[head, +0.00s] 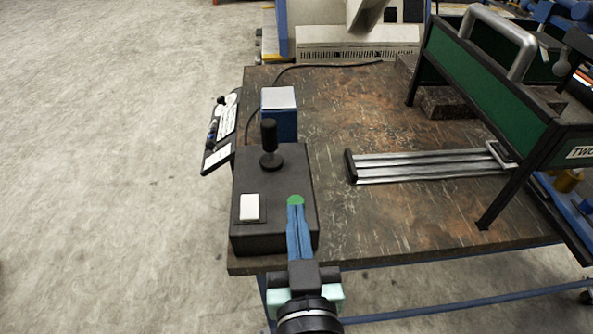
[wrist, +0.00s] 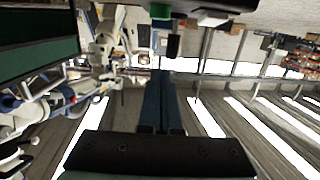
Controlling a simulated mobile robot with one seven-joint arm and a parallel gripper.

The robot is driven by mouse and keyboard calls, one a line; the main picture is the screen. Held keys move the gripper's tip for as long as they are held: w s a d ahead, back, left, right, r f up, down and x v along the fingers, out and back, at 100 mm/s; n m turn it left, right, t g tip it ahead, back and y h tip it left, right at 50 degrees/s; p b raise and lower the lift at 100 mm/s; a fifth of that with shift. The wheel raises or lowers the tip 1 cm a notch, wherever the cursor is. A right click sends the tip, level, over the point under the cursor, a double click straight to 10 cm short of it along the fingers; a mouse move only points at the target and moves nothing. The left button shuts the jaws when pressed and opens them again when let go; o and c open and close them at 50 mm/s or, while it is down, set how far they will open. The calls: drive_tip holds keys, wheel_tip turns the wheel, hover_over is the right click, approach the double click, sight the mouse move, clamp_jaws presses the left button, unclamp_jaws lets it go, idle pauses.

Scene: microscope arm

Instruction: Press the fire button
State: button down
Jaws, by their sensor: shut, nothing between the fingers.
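A black control box (head: 276,185) sits at the table's near left corner in the head view. Its top carries a black joystick (head: 269,145), a square white button (head: 249,206) at the left and a round green button (head: 296,200) at the right. No label shows which one is the fire button. My gripper (head: 296,209) is shut and empty, its blue fingers side by side. The fingertips overlap the near edge of the green button; I cannot tell whether they touch it. The closed fingers also show in the wrist view (wrist: 161,75).
The worn table (head: 350,225) has a blue box with a pale top (head: 279,108) behind the joystick. A metal slide rail (head: 425,166) lies to the right, by a green-sided rack (head: 480,85). A dark panel (head: 220,135) hangs off the left edge. Floor is clear left.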

drive_tip(key=s+p, duration=0.1)
drive_tip(key=p, duration=0.1)
drive_tip(key=s+r+g+p, duration=0.1)
drive_tip(key=p, duration=0.1)
drive_tip(key=s+p, duration=0.1)
drive_tip(key=p, duration=0.1)
drive_tip(key=shift+s+d+r+g, duration=0.2)
drive_tip(key=shift+d+r+g, duration=0.05)
drive_tip(key=shift+r+g, duration=0.15)
hover_over(297, 200)
drive_tip(key=f+v, duration=0.1)
drive_tip(key=v, duration=0.2)
wheel_tip(297, 200, down, 2)
drive_tip(key=shift+a+p, duration=0.15)
drive_tip(key=shift+p, duration=0.25)
wheel_tip(297, 200, down, 3)
drive_tip(key=shift+w+r, duration=0.1)
drive_tip(key=shift+f, duration=0.7)
drive_tip(key=shift+f+b, duration=0.1)
drive_tip(key=shift+b, duration=0.2)
